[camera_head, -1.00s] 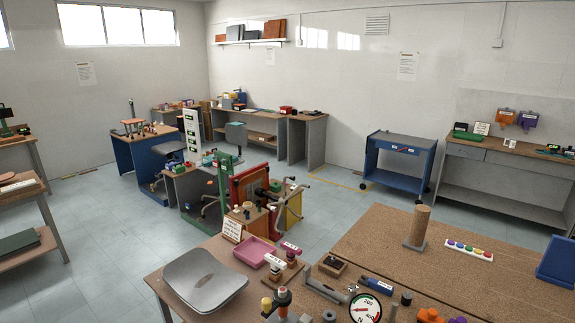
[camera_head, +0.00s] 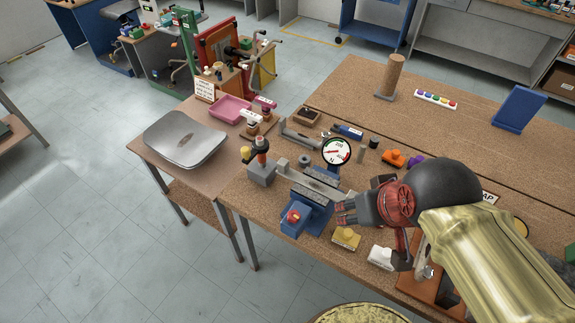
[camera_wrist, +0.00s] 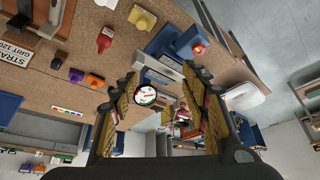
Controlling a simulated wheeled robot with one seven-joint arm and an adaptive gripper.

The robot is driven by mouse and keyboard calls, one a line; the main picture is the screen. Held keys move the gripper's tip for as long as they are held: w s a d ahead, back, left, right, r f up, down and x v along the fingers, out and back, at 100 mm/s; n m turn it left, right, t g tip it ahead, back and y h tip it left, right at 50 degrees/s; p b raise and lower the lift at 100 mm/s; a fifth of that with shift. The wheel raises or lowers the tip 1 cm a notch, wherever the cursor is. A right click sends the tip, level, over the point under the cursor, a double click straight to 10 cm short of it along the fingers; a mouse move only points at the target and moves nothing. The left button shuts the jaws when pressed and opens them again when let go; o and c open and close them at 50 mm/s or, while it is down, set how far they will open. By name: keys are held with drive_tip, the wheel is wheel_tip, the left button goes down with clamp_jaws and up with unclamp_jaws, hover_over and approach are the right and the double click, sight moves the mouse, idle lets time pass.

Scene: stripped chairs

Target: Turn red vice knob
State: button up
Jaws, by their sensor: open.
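The red vice knob (camera_head: 293,216) sits on the front end of the blue vice (camera_head: 318,216) at the near edge of the workbench. In the wrist view the red knob (camera_wrist: 198,48) shows at the upper right, on the blue vice body (camera_wrist: 172,42). My gripper (camera_head: 343,214) is just right of the vice in the head view, apart from the knob. The wrist view shows my gripper (camera_wrist: 165,84) with its fingers wide apart and nothing between the tips. The knob lies beyond the right finger there.
A round gauge (camera_head: 336,151) stands behind the vice. A grey block with a red-topped post (camera_head: 262,165) is left of it. A yellow block (camera_head: 346,237) and a white block (camera_head: 381,257) lie near the bench edge.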

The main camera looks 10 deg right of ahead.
drive_tip(key=w+a+f+n+g+p, duration=0.25)
drive_tip(key=a+g+p, duration=0.2)
drive_tip(key=p, duration=0.45)
drive_tip(key=n+p, duration=0.7)
drive_tip(key=n, duration=0.8)
hover_over(292, 216)
drive_tip(key=shift+g, duration=0.45)
wheel_tip(292, 216, down, 10)
drive_tip(key=shift+s+r, duration=0.1)
drive_tip(key=shift+r, duration=0.05)
drive_tip(key=shift+n, duration=0.85)
drive_tip(key=shift+f, duration=0.5)
drive_tip(key=f, duration=0.6)
drive_tip(key=shift+w+f, duration=0.2)
drive_tip(key=shift+f, duration=0.15)
drive_tip(key=c, duration=0.4)
